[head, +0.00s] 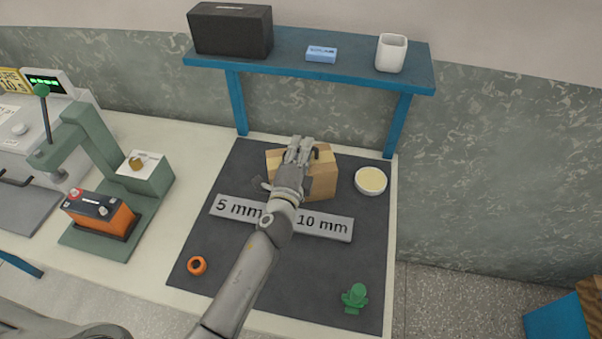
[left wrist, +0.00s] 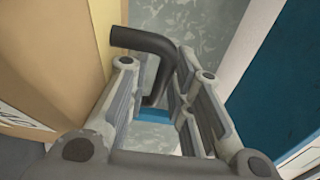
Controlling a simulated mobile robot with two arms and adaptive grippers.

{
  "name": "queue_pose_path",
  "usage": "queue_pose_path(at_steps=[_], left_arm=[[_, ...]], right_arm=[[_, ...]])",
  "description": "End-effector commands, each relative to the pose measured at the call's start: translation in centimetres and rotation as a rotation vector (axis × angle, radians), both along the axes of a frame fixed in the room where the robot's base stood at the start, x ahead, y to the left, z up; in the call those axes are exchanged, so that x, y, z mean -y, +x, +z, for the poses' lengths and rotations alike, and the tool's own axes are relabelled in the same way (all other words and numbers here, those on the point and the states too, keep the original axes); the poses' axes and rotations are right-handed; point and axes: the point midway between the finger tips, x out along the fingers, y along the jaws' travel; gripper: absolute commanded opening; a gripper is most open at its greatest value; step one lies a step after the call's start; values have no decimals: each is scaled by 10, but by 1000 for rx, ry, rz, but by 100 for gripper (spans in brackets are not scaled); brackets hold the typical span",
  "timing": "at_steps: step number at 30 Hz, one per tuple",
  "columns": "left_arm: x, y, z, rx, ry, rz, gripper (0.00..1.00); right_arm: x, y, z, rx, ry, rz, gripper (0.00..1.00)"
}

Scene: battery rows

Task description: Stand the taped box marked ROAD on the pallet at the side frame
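No pallet or side frame is clearly identifiable. My right gripper is not in view.
A sign reading 5 mm and 10 mm (head: 325,225) lies on the mat, with an orange ring (head: 197,265), green figure (head: 354,297) and round dish (head: 370,181). The blue shelf (head: 290,60) overhangs the back. A battery (head: 100,212) sits left.

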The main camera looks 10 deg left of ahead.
Motion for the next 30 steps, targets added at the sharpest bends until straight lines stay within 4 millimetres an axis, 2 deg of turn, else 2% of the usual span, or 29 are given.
queue_pose_path(at_steps=[2,7,21,22,30], left_arm=[[0,0,0,0,0,0,21],[0,0,0,0,0,0,1],[0,0,0,0,0,0,0],[1,1,5,10,-1,-1,0],[0,1,7,9,-1,-1,0]], right_arm=[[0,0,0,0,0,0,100],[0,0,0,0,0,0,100],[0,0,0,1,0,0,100],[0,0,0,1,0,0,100],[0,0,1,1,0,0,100]])
